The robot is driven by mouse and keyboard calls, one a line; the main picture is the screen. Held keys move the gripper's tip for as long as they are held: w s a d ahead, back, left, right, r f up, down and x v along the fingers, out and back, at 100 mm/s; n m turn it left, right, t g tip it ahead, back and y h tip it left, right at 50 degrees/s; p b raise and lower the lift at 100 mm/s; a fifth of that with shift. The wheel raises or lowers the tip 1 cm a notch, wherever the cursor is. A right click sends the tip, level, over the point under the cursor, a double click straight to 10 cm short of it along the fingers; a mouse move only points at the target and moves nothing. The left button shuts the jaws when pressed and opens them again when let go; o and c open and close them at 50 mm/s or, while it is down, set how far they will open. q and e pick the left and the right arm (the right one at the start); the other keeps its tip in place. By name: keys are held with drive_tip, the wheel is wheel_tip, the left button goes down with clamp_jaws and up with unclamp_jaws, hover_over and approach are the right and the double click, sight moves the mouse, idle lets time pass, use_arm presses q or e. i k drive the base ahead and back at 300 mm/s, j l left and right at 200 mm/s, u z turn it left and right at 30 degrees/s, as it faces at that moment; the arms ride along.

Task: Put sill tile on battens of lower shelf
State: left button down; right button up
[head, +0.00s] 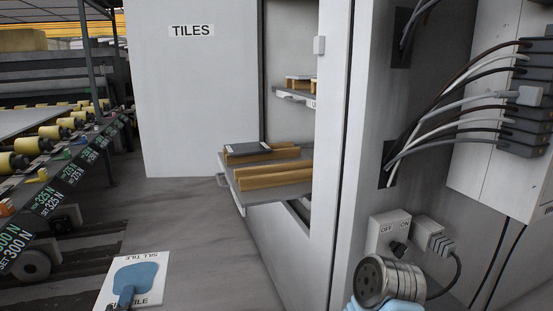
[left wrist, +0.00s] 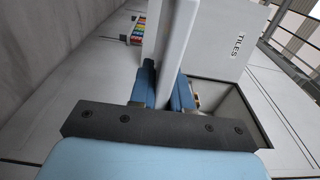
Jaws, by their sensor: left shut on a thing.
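The sill tile (head: 153,293) is a white slab lettered SILL TILE, at the bottom left of the head view. My left gripper (head: 137,276) has a blue finger pad flat against its face. In the left wrist view the tile (left wrist: 178,45) shows nearly edge-on, clamped between the blue fingers (left wrist: 163,92). The lower shelf (head: 235,194) sticks out of the cabinet, right of the tile and apart from it. It carries wooden battens; the front batten (head: 275,180) is bare. My right gripper's fingers are not visible.
The open white cabinet door (head: 200,90), marked TILES, stands behind the shelf. An upper shelf (head: 292,95) holds another slab. A roller conveyor (head: 60,130) runs along the left. Floor between tile and cabinet is clear.

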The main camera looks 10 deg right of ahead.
sight(265, 171)
drive_tip(key=i+j+z, duration=0.3)
drive_tip(key=j, duration=0.25)
drive_tip(key=i+j+z, duration=0.25)
drive_tip(key=j, duration=0.3)
drive_tip(key=i+j+z, duration=0.1)
drive_tip(key=j+z, duration=0.2)
drive_tip(key=j, duration=0.3)
drive_tip(key=j+z, duration=0.3)
drive_tip(key=j, duration=0.35)
drive_tip(key=j+z, duration=0.25)
drive_tip(key=j, duration=0.45)
drive_tip(key=i, duration=0.05)
